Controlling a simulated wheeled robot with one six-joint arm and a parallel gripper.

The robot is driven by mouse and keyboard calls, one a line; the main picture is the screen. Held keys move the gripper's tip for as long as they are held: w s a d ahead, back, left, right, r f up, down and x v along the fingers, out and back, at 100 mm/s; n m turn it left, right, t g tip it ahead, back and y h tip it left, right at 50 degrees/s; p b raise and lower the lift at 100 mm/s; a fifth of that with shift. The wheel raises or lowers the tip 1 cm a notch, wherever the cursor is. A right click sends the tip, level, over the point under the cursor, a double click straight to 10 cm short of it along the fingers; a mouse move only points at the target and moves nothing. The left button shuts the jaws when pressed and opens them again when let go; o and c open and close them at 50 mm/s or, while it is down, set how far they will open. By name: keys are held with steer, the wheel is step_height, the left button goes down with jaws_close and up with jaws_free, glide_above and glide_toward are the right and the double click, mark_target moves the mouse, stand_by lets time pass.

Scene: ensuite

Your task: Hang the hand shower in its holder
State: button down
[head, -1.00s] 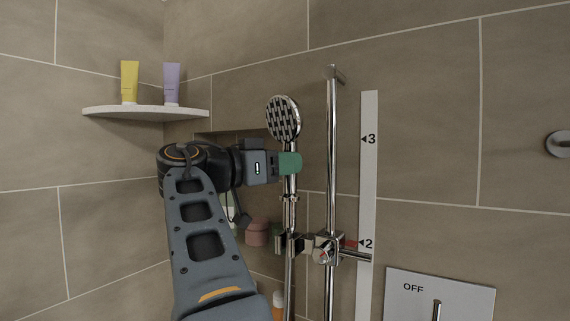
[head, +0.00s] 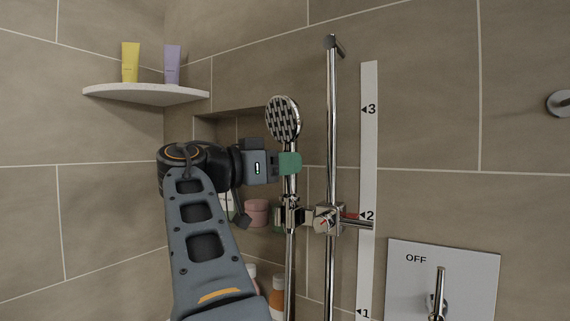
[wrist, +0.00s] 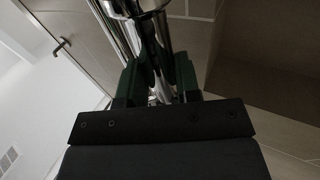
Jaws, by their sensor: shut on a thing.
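The chrome hand shower (head: 284,120) is upright, its round, dark-patterned head at the top. My gripper (head: 290,163) is shut on its handle just below the head. In the wrist view, the green fingers of my gripper (wrist: 158,78) lie on both sides of the handle. The chrome holder (head: 325,220) sits on the rail at mark 2, its cradle (head: 291,216) reaching left. The lower handle's collar is at the cradle and appears to sit in it. The exact fit is too small to tell. The hose (head: 290,275) hangs straight down below.
The vertical rail (head: 331,120) and a numbered strip (head: 369,160) stand to the right. A control plate marked OFF (head: 470,265) is lower right. A corner shelf (head: 140,94) holds two tubes. Behind my arm, a wall niche (head: 215,130) holds a pink jar (head: 257,212).

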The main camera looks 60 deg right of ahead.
steer(key=shift+f, duration=0.3)
steer(key=c, duration=0.7)
jaws_free()
steer(key=shift+c, duration=0.2)
steer(key=shift+a, duration=0.1)
steer(key=b+v, duration=0.1)
steer(key=v, duration=1.2)
steer(key=shift+w+a+b, duration=0.2)
steer(key=shift+a+b, duration=0.05)
steer(key=shift+b, duration=0.05)
steer(key=shift+f, duration=0.1)
